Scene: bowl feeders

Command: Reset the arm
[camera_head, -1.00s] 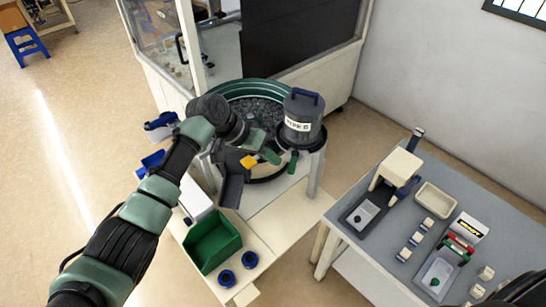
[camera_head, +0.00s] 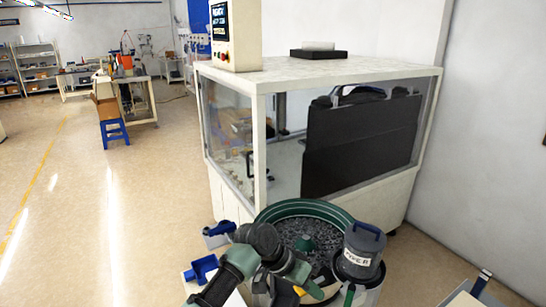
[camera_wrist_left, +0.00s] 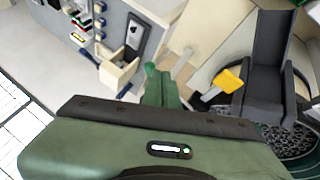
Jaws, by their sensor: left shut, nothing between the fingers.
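My left arm comes in from the bottom left in the head view. Its left gripper (camera_head: 299,271) is low over the front of the bowl feeder (camera_head: 268,214), whose green bowl holds many small dark parts. The gripper is shut and empty. In the left wrist view the green gripper fingers (camera_wrist_left: 160,88) point away from the wrist housing, left of a yellow-tipped part (camera_wrist_left: 229,80) and a dark grey chute (camera_wrist_left: 273,65). My right gripper is not in view.
A grey labelled canister (camera_head: 361,250) stands right of the bowl, close to the gripper. Blue bins (camera_head: 201,269) are left of the arm. A white glazed machine (camera_head: 258,88) stands behind. Open floor (camera_head: 95,200) lies to the left.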

